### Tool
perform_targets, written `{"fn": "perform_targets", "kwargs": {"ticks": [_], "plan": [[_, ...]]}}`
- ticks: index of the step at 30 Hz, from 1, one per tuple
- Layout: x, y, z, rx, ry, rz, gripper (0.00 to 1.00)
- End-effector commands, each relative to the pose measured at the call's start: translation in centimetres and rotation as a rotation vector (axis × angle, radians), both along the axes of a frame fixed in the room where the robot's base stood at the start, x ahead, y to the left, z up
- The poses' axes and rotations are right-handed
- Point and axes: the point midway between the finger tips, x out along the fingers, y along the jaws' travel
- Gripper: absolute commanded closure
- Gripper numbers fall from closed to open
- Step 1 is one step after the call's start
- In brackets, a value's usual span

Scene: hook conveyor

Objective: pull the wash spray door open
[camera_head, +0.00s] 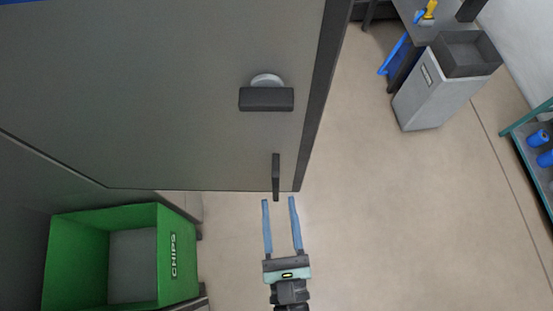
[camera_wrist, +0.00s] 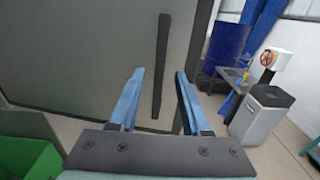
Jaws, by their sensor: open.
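The wash spray door (camera_head: 160,90) is a large grey panel with a darker edge strip on its right side. A dark vertical bar handle (camera_head: 276,177) is near its lower right corner in the head view. My gripper (camera_head: 279,200) is open and empty, its two long blue fingers pointing at the handle. In the wrist view the handle (camera_wrist: 160,65) shows between the fingers of my gripper (camera_wrist: 160,75), ahead of them. I cannot tell whether the fingertips reach around the bar. A dark block with a pale round disc (camera_head: 267,98) sits higher on the panel.
A green bin marked CHIPS (camera_head: 172,255) stands at the lower left. A grey waste bin (camera_head: 425,95) is at the upper right, beside a table. A teal-framed rack with blue items (camera_head: 538,138) is at the right edge. The floor right of the door is clear.

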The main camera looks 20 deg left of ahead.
Motion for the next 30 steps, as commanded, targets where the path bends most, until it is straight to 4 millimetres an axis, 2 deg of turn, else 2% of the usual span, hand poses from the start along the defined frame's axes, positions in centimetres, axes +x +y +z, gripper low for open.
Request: {"fn": "perform_targets", "kwargs": {"ticks": [1, 6, 12, 30], "plan": [[-1.2, -0.6, -0.5, -0.001, 0.003, -0.001, 0.53], [-4.2, -2.2, -0.3, -0.001, 0.003, 0.0, 0.53], [-6.3, -3.4, -0.1, -0.001, 0.0, 0.001, 0.53], [-6.7, -3.6, 0.0, 0.0, -0.001, 0.001, 0.53]]}}
